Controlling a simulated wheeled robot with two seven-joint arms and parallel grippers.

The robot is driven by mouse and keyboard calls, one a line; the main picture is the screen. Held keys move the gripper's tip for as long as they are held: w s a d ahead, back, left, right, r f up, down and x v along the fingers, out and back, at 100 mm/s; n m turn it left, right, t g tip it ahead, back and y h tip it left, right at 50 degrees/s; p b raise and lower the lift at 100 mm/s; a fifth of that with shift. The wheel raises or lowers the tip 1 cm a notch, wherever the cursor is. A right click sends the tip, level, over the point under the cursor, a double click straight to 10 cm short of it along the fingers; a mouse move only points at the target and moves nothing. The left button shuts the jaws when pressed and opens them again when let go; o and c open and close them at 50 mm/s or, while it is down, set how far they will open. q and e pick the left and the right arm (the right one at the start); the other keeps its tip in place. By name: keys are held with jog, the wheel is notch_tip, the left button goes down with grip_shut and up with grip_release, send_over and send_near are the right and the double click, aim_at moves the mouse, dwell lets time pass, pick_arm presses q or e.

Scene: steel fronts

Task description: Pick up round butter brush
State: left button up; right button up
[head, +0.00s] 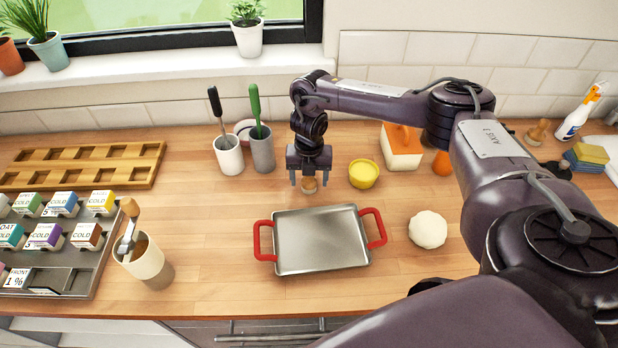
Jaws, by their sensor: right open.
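My left gripper is not in view.
A metal tray with red handles (322,241) lies just in front. A yellow bowl (363,174) stands close right, and dough (428,230) lies farther right. Utensil cups (228,155) stand left. A cream cup (143,261) and carton rack (50,282) are at far left.

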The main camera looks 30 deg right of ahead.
jog(key=c, duration=1.1)
jog(key=shift+w+r, duration=0.1)
jog(key=shift+r, duration=0.4)
notch_tip(320, 180, up, 5)
jog(key=shift+f+b, duration=0.1)
jog(key=shift+b, duration=0.3)
notch_tip(320, 180, up, 14)
jog(key=p, duration=0.3)
jog(key=shift+p, duration=0.4)
